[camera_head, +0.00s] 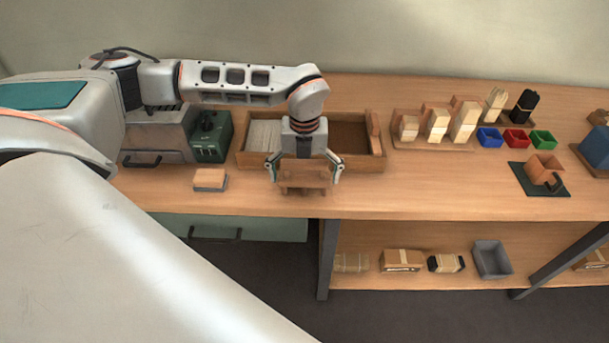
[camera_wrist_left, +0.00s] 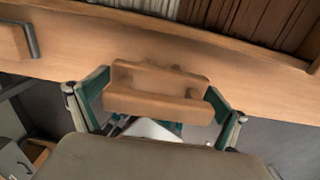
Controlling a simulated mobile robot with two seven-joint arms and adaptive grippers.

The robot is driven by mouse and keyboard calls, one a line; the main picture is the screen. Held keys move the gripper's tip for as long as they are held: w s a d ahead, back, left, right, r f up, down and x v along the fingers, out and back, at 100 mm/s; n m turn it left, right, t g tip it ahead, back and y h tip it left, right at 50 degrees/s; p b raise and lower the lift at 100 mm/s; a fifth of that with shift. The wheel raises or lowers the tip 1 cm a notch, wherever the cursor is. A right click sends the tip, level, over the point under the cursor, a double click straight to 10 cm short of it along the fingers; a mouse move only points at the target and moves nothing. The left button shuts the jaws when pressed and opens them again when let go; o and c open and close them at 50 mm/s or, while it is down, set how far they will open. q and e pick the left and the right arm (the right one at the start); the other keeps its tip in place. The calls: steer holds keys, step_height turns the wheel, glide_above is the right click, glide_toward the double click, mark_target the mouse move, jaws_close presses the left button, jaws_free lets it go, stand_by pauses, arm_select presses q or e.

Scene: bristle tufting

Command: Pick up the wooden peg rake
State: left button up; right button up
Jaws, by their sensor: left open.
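A wooden piece with two bars joined by short pegs, which looks like the peg rake (camera_head: 303,184), is at the front edge of the workbench. My left gripper (camera_head: 305,171) is above it, pointing down and open, with one finger at each side. In the left wrist view, the rake (camera_wrist_left: 155,101) lies between the spread green fingers of the gripper (camera_wrist_left: 157,97). I cannot tell whether the fingers touch its ends. My right gripper is not in view.
A wooden tray (camera_head: 355,165) with pale and brown bristle compartments is just behind. A small wood-topped block (camera_head: 209,179) lies to the left. Bristle bundles (camera_head: 437,121) and coloured bins (camera_head: 515,139) stand at right. The bench front (camera_head: 430,188) is clear to the right.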

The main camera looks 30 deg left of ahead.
arm_select(q)
steer(key=c, duration=1)
steer(key=shift+r, duration=0.15)
